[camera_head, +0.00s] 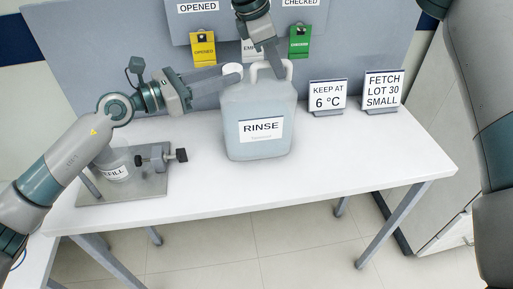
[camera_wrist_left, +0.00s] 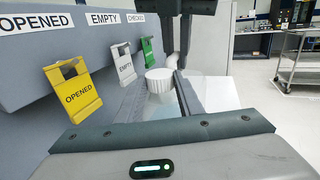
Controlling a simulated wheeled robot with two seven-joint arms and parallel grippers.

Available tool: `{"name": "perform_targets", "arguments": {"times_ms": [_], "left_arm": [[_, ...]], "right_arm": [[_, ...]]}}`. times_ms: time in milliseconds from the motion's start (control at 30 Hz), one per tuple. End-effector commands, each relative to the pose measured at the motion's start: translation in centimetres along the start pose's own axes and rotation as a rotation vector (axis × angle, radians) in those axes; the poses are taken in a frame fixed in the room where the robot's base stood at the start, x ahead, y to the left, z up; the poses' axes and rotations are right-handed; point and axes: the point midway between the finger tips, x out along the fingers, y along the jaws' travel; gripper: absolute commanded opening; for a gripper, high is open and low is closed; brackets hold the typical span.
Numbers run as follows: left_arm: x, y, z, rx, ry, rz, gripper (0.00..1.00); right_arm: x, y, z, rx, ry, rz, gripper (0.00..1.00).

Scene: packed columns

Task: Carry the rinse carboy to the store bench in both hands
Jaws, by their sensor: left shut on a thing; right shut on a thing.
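The rinse carboy (camera_head: 260,105) is a pale, translucent jug with a white RINSE label, a white cap and a handle on top. It is upright at the white bench (camera_head: 330,150), and I see no clear gap under it. My left gripper (camera_head: 230,80) reaches in from the left and is shut on the carboy's top beside the cap. In the left wrist view the white cap (camera_wrist_left: 159,80) shows close by the fingers. My right gripper (camera_head: 267,58) comes down from above and is shut on the carboy at its handle. The exact finger contacts are partly hidden. No bench is labelled as the store bench.
A REFILL container (camera_head: 116,170) and a clamp with a dark knob (camera_head: 180,155) are at the bench's left. Signs reading KEEP AT 6 °C (camera_head: 328,94) and FETCH LOT 30 SMALL (camera_head: 383,89) stand right. Yellow (camera_head: 203,50) and green (camera_head: 299,43) tags hang behind. A cart (camera_wrist_left: 300,65) stands further off.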

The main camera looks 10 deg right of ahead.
Motion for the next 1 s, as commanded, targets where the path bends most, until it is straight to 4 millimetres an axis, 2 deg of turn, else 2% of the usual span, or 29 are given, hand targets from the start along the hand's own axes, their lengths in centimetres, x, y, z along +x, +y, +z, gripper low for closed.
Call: {"name": "perform_targets", "arguments": {"times_ms": [33, 67, 133, 733, 867, 1000], "left_arm": [[-0.2, 0.4, 0.5, 0.002, -0.014, 0.01, 0.0], [-0.2, 0.4, 0.0, -0.001, -0.006, 0.009, 0.36], [-0.2, 0.4, 0.1, -0.001, -0.005, 0.008, 0.52], [-0.2, 0.1, -0.1, -0.001, 0.0, 0.001, 0.52], [-1.0, 0.1, -0.2, -0.002, 0.0, 0.003, 0.52], [-2.5, 0.1, -0.2, -0.001, 0.0, 0.003, 0.52]], "right_arm": [[0.2, -0.1, 0.0, -0.002, -0.004, 0.0, 0.0], [0.4, -0.2, -0.1, -0.004, -0.004, -0.004, 0.17], [0.3, -0.1, 0.0, -0.003, -0.004, -0.003, 0.34], [0.2, -0.1, -0.1, -0.001, -0.001, 0.0, 0.34], [0.2, 0.0, -0.1, 0.0, 0.0, 0.0, 0.34], [0.2, 0.0, -0.1, 0.0, 0.0, 0.0, 0.34]]}}
